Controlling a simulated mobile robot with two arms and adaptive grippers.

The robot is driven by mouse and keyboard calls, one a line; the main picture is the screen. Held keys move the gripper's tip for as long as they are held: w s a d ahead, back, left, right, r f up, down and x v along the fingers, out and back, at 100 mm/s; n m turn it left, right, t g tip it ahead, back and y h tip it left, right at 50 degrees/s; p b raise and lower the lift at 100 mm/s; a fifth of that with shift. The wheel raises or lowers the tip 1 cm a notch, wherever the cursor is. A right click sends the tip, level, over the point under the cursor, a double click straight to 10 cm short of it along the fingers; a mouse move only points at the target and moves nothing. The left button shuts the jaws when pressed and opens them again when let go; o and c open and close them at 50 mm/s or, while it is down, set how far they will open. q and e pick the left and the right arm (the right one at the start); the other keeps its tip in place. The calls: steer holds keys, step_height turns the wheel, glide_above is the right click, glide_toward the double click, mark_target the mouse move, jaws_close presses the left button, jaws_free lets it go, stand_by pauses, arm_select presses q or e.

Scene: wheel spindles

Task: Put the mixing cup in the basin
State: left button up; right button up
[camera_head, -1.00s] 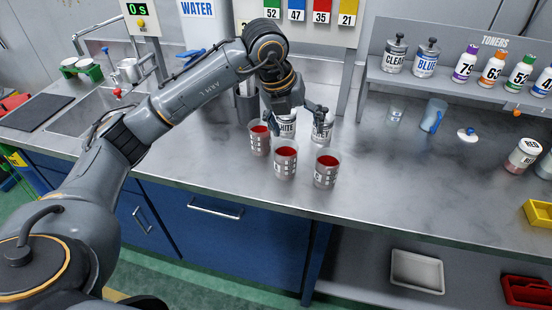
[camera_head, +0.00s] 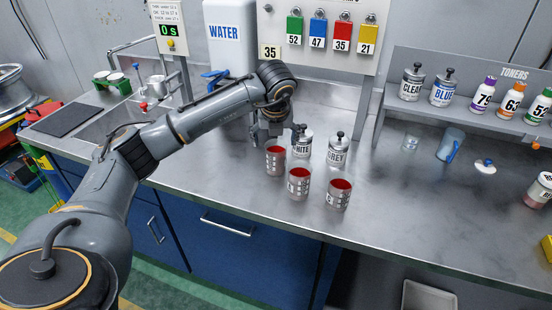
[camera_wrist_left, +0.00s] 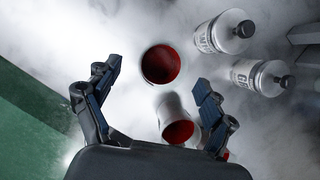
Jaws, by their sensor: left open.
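Three metal mixing cups with red inside stand upright on the counter in the head view: a left one (camera_head: 275,161), a middle one (camera_head: 299,185) and a right one (camera_head: 339,196). My left gripper (camera_head: 277,137) is open just above and behind the left cup. In the left wrist view, my left gripper (camera_wrist_left: 152,95) has its fingers spread, with one red-filled cup (camera_wrist_left: 177,124) between them and another cup (camera_wrist_left: 161,65) beyond. Both are apart from the fingers. The basin (camera_head: 102,128) is the sink at the left, partly covered by my arm.
The white can (camera_head: 301,145) and grey can (camera_head: 337,152) stand close behind the cups.

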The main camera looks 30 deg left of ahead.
mark_target(276, 146)
arm_select(q)
steer(key=p+x, duration=0.1)
steer(key=x, duration=0.3)
steer(key=shift+w+d, duration=0.1)
steer(key=shift+w, duration=0.05)
steer(key=c, duration=1.3)
steer(key=shift+o, duration=0.2)
